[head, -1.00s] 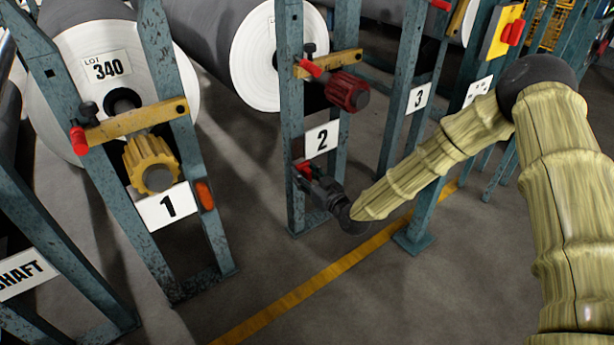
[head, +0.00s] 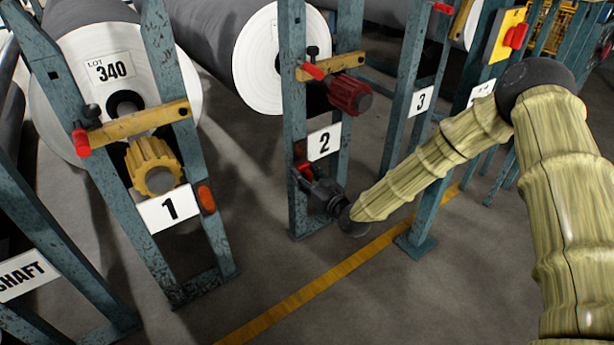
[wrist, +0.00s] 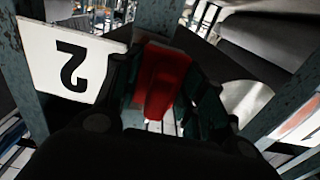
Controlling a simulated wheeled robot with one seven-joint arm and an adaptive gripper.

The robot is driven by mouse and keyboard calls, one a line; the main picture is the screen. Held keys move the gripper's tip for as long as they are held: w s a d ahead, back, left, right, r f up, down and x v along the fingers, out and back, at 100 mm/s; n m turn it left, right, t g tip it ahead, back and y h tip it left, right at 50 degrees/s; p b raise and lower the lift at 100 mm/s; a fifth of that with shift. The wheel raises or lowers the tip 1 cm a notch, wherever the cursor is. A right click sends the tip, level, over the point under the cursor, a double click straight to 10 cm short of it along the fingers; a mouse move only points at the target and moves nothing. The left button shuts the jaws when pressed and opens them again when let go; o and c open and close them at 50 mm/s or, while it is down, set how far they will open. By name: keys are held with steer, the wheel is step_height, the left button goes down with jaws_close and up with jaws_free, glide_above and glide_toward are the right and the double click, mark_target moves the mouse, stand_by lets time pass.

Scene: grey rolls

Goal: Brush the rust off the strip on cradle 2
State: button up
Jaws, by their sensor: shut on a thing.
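Cradle 2 (head: 297,100) is a blue-green frame with a white "2" sign (head: 324,142), which also shows upside down in the wrist view (wrist: 70,65). My gripper (head: 308,177) is at the left post, below and left of the sign. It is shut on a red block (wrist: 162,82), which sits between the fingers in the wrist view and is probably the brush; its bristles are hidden. A small dark red patch (head: 299,150) shows on the post just above my gripper. I cannot tell whether it is the strip, or whether the red block touches it.
Cradle 1 (head: 158,60) at left carries a roll, a yellow knob (head: 153,165) and an orange strip (head: 205,198). A red knob (head: 350,93) sticks out above the "2" sign. Cradle 3's post (head: 402,95) stands to the right. The floor by the yellow line (head: 300,297) is clear.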

mark_target(296, 157)
steer(key=shift+w+a, duration=0.35)
steer(key=shift+w, duration=0.05)
stand_by(0.4)
steer(key=shift+r+p, duration=0.95)
steer(key=shift+p, duration=0.5)
steer(key=shift+w+r+p, duration=0.1)
steer(key=shift+r+p, duration=0.55)
steer(key=shift+r, duration=0.2)
steer(key=shift+w, duration=0.1)
